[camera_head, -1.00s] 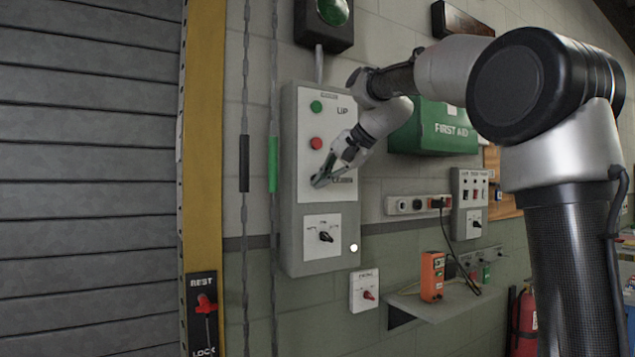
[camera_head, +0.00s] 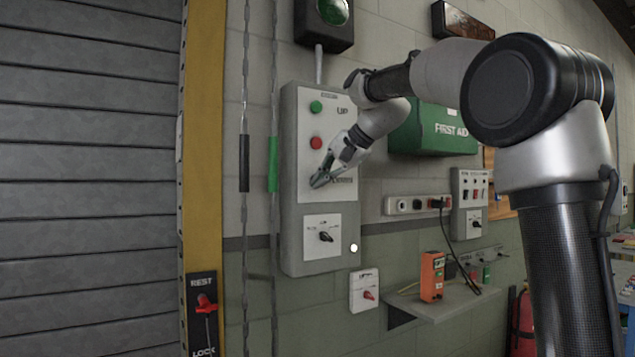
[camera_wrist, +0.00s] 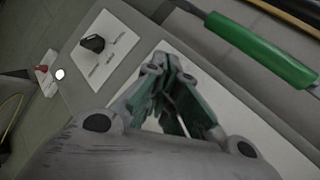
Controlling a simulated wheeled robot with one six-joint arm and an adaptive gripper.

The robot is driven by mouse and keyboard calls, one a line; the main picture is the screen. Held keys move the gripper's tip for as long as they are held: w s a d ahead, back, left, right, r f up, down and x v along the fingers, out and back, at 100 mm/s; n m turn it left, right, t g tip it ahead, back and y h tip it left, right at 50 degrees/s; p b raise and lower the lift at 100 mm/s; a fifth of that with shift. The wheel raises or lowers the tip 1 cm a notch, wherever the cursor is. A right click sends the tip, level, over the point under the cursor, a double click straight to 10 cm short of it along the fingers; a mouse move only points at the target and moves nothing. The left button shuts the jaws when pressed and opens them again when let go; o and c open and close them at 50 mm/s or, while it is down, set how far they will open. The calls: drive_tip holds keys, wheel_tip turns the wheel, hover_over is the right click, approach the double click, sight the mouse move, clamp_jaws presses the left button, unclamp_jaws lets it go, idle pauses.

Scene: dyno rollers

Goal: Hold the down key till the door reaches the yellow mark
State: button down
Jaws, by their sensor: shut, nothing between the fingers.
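The grey control box (camera_head: 290,235) hangs on the wall right of the door. Its white panel has a green button (camera_head: 316,106) by the word UP, a red button (camera_head: 316,143) below it, and a lower label partly covered by my gripper. My gripper (camera_head: 317,182) is shut and empty, with its tips at the lower part of this panel. The down key is hidden behind the fingers; I cannot tell whether they touch it. In the wrist view, the closed fingers (camera_wrist: 172,125) point at the panel. The grey slatted door (camera_head: 90,180) fills the left. No yellow mark is clearly identifiable; the door frame (camera_head: 205,130) is yellow.
A black rotary switch (camera_head: 325,236) sits below the keys, also in the wrist view (camera_wrist: 93,43). A red-handled REST/LOCK lever (camera_head: 206,303) is on the frame. Chains with black and green grips hang left of the box. A shelf (camera_head: 440,301) juts out at lower right.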

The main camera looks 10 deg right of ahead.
drive_tip(key=shift+w+a, duration=0.15)
drive_tip(key=shift+w, duration=0.2)
idle(0.5)
drive_tip(key=shift+s, duration=0.15)
idle(1.2)
drive_tip(key=shift+s+d, duration=0.25)
drive_tip(key=shift+s, duration=0.35)
drive_tip(key=s, duration=0.1)
drive_tip(key=s+d, duration=0.1)
drive_tip(key=s, duration=0.2)
drive_tip(key=shift+s+d, duration=0.3)
drive_tip(key=shift+s, duration=0.1)
